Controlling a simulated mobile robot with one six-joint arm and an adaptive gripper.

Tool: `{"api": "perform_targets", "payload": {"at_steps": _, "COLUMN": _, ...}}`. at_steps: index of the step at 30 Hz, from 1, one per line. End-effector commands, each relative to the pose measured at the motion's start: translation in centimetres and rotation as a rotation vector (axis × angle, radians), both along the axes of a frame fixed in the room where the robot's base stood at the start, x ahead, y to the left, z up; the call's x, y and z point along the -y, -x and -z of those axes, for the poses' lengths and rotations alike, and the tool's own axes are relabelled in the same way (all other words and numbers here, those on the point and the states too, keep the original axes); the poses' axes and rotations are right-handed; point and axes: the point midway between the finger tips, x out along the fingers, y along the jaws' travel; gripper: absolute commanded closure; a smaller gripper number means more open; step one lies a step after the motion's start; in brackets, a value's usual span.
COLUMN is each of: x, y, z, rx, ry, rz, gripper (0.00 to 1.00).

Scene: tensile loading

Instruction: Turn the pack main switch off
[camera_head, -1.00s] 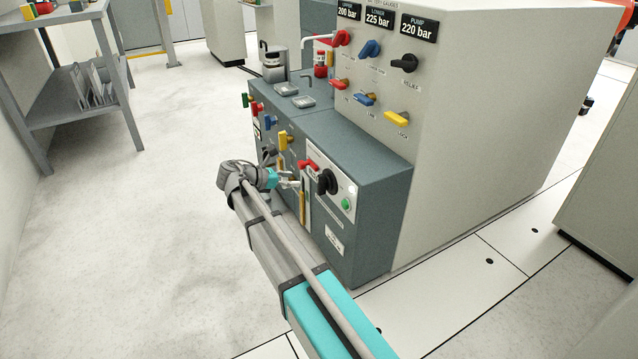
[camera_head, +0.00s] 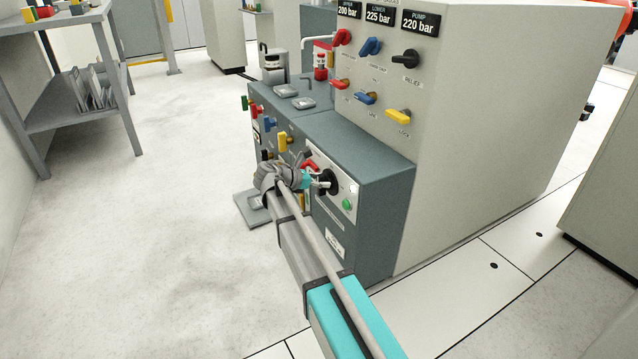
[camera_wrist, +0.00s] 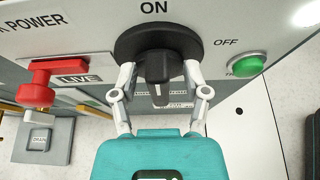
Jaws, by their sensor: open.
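The pack main switch is a black rotary knob (camera_wrist: 158,68) on a pale panel, with ON above it and OFF to its upper right in the wrist view. Its grip bar points along the ON direction. In the head view the knob (camera_head: 330,181) is partly hidden by my gripper. My gripper (camera_wrist: 161,74) is open, its two white fingers on either side of the knob's grip bar. I cannot tell whether the fingers touch it. In the head view my gripper (camera_head: 322,182) is at the panel's front.
A red handle (camera_wrist: 38,88) with a LIVE label sits left of the knob. A green button (camera_wrist: 247,66) is close on the right. Several coloured valve handles, including a yellow one (camera_head: 283,142), are on the cabinet (camera_head: 385,200). Open floor (camera_head: 150,230) lies left.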

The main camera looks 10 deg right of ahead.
Motion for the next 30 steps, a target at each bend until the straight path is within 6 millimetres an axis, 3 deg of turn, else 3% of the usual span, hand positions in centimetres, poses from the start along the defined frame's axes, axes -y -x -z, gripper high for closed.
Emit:
{"api": "perform_targets", "payload": {"at_steps": 7, "x": 0.0, "y": 0.0, "z": 0.0, "rx": 0.0, "ry": 0.0, "rz": 0.0, "gripper": 0.4}}
{"api": "perform_targets", "payload": {"at_steps": 17, "x": 0.1, "y": 0.0, "z": 0.0, "rx": 0.0, "ry": 0.0, "rz": 0.001, "gripper": 0.99}}
{"api": "perform_targets", "payload": {"at_steps": 22, "x": 0.2, "y": 0.0, "z": 0.0, "rx": 0.0, "ry": 0.0, "rz": 0.003, "gripper": 1.0}}
{"api": "perform_targets", "payload": {"at_steps": 23, "x": -0.9, "y": -0.1, "z": 0.0, "rx": -0.001, "ry": 0.0, "rz": -0.001, "gripper": 1.0}}
{"api": "perform_targets", "payload": {"at_steps": 30, "x": 0.3, "y": 0.1, "z": 0.1, "rx": 0.014, "ry": -0.005, "rz": 0.006, "gripper": 1.0}}
